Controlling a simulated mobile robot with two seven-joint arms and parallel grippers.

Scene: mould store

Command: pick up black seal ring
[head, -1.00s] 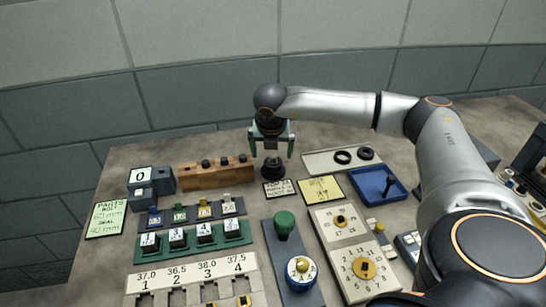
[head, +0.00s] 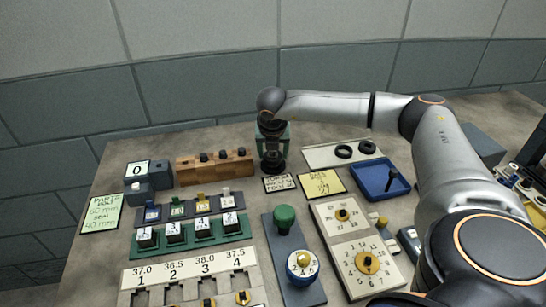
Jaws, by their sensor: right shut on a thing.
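Two black seal rings, one on the left (head: 344,151) and one on the right (head: 367,147), lie flat on a pale tray (head: 318,158) right of my right gripper. My right gripper (head: 273,157) points down at the back of the bench and is shut on a small black round piece (head: 273,166). The fingers and wrist hide much of this piece, and I cannot tell whether it is a seal ring or a stand. It is at or just above the bench top. My left gripper is out of view.
A wooden block (head: 214,167) with black knobs stands left of the gripper. Small signs (head: 279,184) lie in front. Racks, a green knob (head: 284,217) and dial panels (head: 366,262) fill the nearer bench.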

